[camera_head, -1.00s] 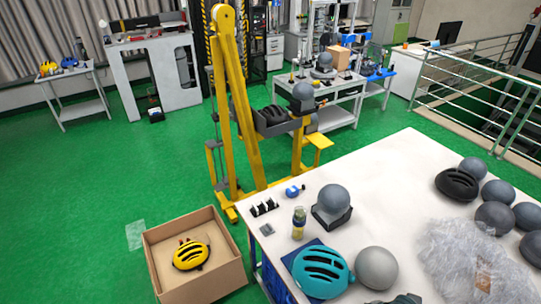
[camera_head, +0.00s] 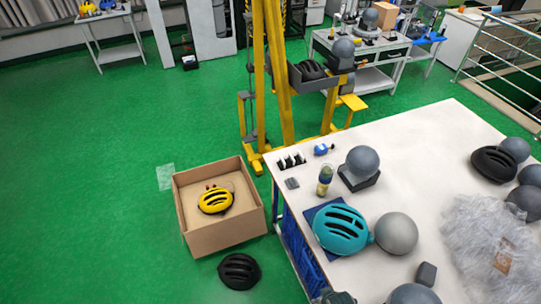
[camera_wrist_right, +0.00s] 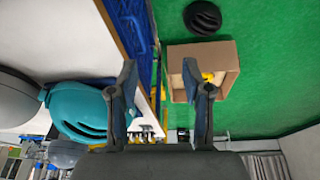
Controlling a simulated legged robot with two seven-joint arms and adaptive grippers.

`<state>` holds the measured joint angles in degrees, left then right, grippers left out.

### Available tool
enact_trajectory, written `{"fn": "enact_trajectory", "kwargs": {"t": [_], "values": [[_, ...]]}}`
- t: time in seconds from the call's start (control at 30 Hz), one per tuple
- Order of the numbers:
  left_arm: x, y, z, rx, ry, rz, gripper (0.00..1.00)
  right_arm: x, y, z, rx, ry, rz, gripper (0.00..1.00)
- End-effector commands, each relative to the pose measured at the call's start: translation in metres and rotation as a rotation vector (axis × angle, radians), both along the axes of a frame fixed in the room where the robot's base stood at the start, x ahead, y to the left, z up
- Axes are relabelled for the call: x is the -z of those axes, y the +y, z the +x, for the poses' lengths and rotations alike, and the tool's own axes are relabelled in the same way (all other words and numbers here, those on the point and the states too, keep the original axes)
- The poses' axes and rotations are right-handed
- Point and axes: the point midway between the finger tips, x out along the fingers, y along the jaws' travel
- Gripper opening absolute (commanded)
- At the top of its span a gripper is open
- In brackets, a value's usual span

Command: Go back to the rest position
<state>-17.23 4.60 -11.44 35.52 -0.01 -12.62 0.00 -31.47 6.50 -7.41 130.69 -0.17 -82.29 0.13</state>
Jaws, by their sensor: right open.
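My right gripper (camera_wrist_right: 161,85) is open in the right wrist view, its two dark fingers apart with nothing between them. My left gripper is not in view. A yellow helmet (camera_head: 215,201) lies in an open cardboard box (camera_head: 196,238) on the floor. A black helmet (camera_head: 239,271) lies on the floor in front of the box; it also shows in the right wrist view (camera_wrist_right: 202,17). A teal helmet (camera_head: 341,228) lies on a blue mat on the white table (camera_head: 420,140). A black helmet (camera_head: 494,161) is at the table's right side.
A yellow drop tower (camera_head: 283,90) stands behind the table, with a dark helmet and grey headform on its carriage. Grey headforms, a small bottle (camera_head: 324,181) and crumpled clear plastic (camera_head: 490,235) are on the table. Green floor is free at left.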

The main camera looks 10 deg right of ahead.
Motion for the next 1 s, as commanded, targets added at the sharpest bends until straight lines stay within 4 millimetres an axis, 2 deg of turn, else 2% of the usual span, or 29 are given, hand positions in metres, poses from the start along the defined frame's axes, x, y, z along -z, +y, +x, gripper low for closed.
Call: {"fn": "enact_trajectory", "kwargs": {"t": [0.03,0.17,0.27,0.33,0.43,0.5,0.6,0.7,0.8,0.9,1.0], "values": [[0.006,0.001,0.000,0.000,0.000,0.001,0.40,0.025,0.000,0.001,-0.001,0.013,-0.001,0.49],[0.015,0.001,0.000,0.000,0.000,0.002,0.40,0.087,-0.001,0.001,-0.006,0.035,0.000,0.49],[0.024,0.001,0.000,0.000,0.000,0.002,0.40,0.144,-0.001,-0.005,-0.009,0.055,-0.002,0.49],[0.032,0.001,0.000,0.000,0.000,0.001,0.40,0.192,-0.002,-0.014,-0.013,0.073,-0.004,0.49],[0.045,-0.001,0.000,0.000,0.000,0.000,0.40,0.265,-0.005,-0.039,-0.019,0.101,-0.009,0.49],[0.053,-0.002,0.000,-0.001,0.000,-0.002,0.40,0.313,-0.009,-0.064,-0.022,0.122,-0.011,0.49],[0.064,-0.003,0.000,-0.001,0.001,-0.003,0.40,0.369,-0.015,-0.104,-0.029,0.149,-0.014,0.49],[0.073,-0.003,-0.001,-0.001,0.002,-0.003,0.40,0.409,-0.023,-0.144,-0.035,0.171,-0.018,0.49],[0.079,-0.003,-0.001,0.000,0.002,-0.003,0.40,0.433,-0.030,-0.177,-0.038,0.187,-0.020,0.49],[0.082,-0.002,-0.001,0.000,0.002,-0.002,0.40,0.444,-0.034,-0.197,-0.041,0.194,-0.022,0.49],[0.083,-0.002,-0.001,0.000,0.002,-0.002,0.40,0.448,-0.036,-0.207,-0.042,0.199,-0.023,0.49]]}}
